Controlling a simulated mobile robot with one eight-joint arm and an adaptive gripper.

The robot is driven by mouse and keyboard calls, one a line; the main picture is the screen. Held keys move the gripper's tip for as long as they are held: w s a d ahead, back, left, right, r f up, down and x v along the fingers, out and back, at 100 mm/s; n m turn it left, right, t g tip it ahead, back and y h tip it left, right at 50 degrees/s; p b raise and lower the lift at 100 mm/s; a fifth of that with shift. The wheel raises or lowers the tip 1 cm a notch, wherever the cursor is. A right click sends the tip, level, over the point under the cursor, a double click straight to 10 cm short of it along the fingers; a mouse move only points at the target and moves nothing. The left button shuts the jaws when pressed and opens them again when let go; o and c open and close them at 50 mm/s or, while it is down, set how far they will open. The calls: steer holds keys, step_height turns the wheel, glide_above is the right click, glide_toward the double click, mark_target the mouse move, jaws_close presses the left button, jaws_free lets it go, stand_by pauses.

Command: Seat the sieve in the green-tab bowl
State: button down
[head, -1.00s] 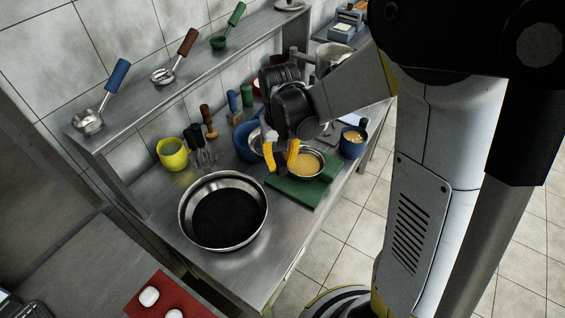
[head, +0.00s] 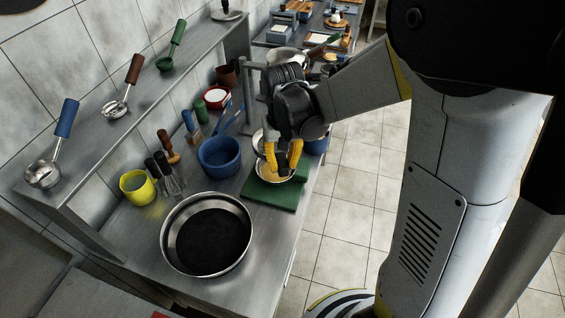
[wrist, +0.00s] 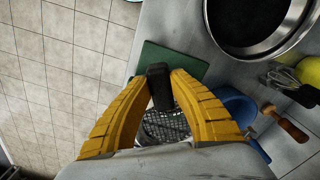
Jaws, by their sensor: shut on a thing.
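My gripper (head: 283,166) is shut on a black handle (wrist: 160,88) in the wrist view. A wire mesh (wrist: 165,127), which looks like the sieve, shows between and behind the yellow fingers. In the head view the gripper hangs just over a metal bowl (head: 270,179) on a green board (head: 267,195). The fingers hide much of that bowl, and I see no green tab on it. I cannot tell whether the sieve touches the bowl.
A large dark pan (head: 207,236) stands nearer on the steel counter. Several handled utensils, including a blue-handled ladle (head: 45,173), lie on the raised shelf. The tiled floor is clear.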

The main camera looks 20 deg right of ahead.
steer(key=shift+f+b, duration=2.05)
steer(key=shift+f, duration=0.45)
steer(key=shift+f+b, duration=1.45)
steer(key=shift+f, duration=0.25)
steer(key=shift+f+b, duration=0.6)
steer(key=shift+f, duration=0.1)
steer(key=c, duration=1.2)
jaws_free()
step_height(320, 180, up, 12)
